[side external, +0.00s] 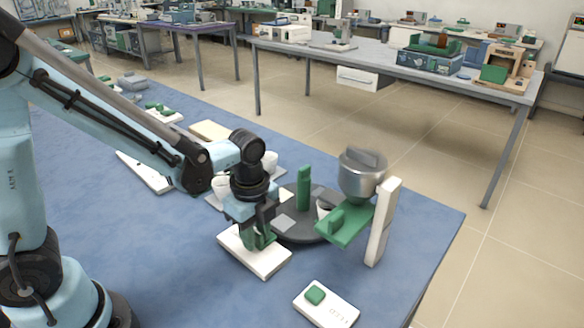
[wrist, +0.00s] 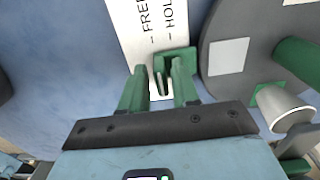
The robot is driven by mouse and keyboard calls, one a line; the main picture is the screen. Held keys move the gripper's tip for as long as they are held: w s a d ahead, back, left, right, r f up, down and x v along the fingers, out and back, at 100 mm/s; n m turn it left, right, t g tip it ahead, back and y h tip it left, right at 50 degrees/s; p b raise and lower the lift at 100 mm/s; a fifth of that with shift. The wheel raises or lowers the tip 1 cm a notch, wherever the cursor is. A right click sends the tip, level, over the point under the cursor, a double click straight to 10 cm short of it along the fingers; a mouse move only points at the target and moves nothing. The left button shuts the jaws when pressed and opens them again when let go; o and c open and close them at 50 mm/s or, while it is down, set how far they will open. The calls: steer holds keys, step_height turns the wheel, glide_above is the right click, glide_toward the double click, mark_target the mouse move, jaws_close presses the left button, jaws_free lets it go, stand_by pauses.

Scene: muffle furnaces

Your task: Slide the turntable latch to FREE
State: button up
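The latch is a green block (wrist: 182,56) on a white plate (wrist: 137,32) lettered FREE and HOLD. In the wrist view the block sits just below the word HOLD, with FREE farther up-left. In the side view the plate (side external: 272,264) lies on the blue bench, against the near-left side of the dark grey turntable (side external: 292,236). My gripper (wrist: 157,72) points down over the plate, its green fingers apart. The right finger overlaps the latch in the picture. I cannot tell whether it touches. In the side view my gripper (side external: 258,240) hides the latch.
The turntable carries a green post (side external: 304,187) and a white cup. A metal pot (side external: 361,175) on a green bracket (side external: 345,225) and white upright (side external: 384,222) stands close on the right. A white plate with a green button (side external: 315,294) lies nearer. Blue bench is bare at left front.

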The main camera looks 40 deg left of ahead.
steer(key=shift+s+d+f, duration=0.1)
steer(key=shift+s+f, duration=0.3)
steer(key=shift+s, duration=0.15)
step_height(320, 180, up, 7)
stand_by(0.4)
